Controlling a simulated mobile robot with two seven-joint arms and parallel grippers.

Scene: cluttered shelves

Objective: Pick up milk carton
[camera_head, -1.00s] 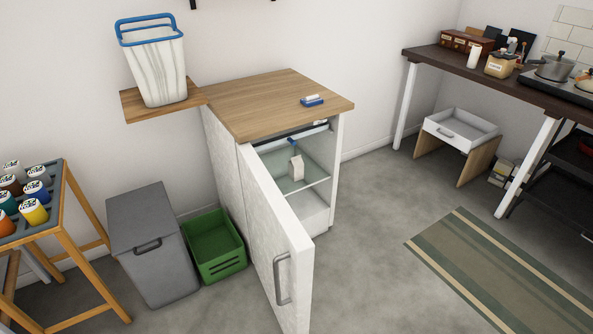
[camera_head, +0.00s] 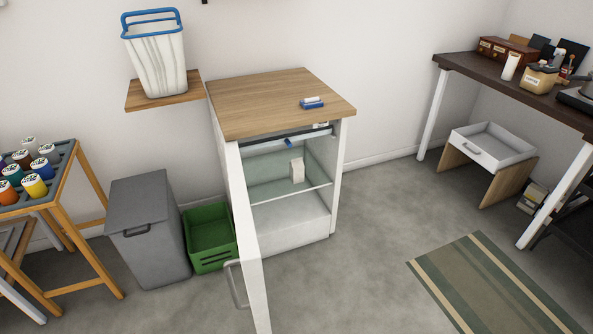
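A small white milk carton (camera_head: 297,170) stands upright on the glass shelf (camera_head: 262,190) inside the cabinet-like fridge (camera_head: 290,234). The fridge has a wooden top (camera_head: 275,101). Its door (camera_head: 246,250) stands open toward me, on the left of the opening, with a grey handle (camera_head: 236,286) on its outer face. A small blue object (camera_head: 290,142) shows above the carton, near the top of the compartment; I cannot tell what it is. Neither of my grippers is in view.
A blue-and-white item (camera_head: 312,103) lies on the wooden top. A grey bin (camera_head: 148,230) and a green crate (camera_head: 210,240) stand left of the door. A rack of jars (camera_head: 40,180) is at far left. Floor right of the fridge is clear, with a striped rug (camera_head: 490,285).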

